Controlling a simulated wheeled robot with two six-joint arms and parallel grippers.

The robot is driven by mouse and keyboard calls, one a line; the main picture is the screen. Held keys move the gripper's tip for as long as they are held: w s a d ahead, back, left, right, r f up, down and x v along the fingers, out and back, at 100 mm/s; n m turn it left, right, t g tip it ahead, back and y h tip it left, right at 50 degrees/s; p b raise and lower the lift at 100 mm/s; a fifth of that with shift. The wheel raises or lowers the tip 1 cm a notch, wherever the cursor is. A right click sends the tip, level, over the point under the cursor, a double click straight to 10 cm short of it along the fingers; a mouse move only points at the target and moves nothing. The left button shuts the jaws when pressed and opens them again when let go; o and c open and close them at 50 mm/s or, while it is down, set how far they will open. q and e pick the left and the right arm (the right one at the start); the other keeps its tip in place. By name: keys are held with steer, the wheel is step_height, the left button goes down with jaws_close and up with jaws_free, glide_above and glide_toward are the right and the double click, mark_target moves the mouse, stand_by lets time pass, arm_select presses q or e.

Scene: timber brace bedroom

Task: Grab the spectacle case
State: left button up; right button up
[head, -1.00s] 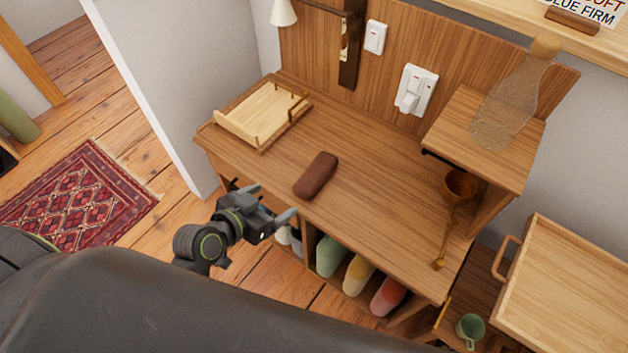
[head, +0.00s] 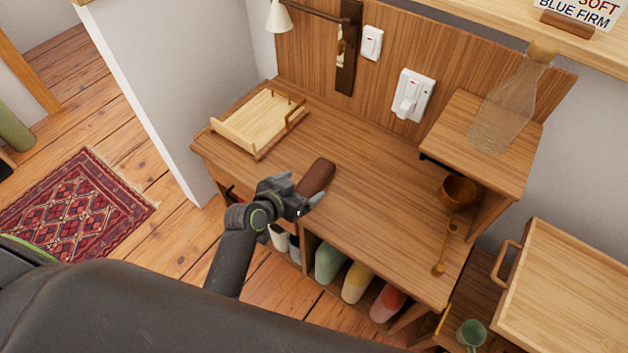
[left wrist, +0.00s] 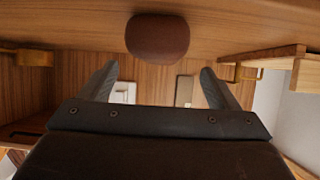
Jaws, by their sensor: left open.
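The spectacle case (head: 318,177) is a brown, rounded, oblong case lying on the wooden desk top (head: 365,205) near its front edge. In the head view my left gripper (head: 304,194) is at the near end of the case and hides part of it. In the left wrist view the case (left wrist: 157,38) shows end-on, beyond the fingertips and between their lines. The left gripper's two fingers (left wrist: 158,82) are spread apart with nothing between them. My right gripper is not in view.
A wooden tray (head: 258,122) sits at the desk's back left. A brown cup (head: 457,191) and a raised shelf with a glass bottle (head: 508,105) stand to the right. Several rolled items (head: 357,282) fill cubbies below. The desk middle is clear.

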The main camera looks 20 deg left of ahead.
mark_target(312, 180)
arm_select(q)
steer(key=shift+x, duration=2.35)
steer(key=shift+d+r, duration=0.1)
steer(key=shift+r, duration=0.1)
steer(key=c, duration=1.2)
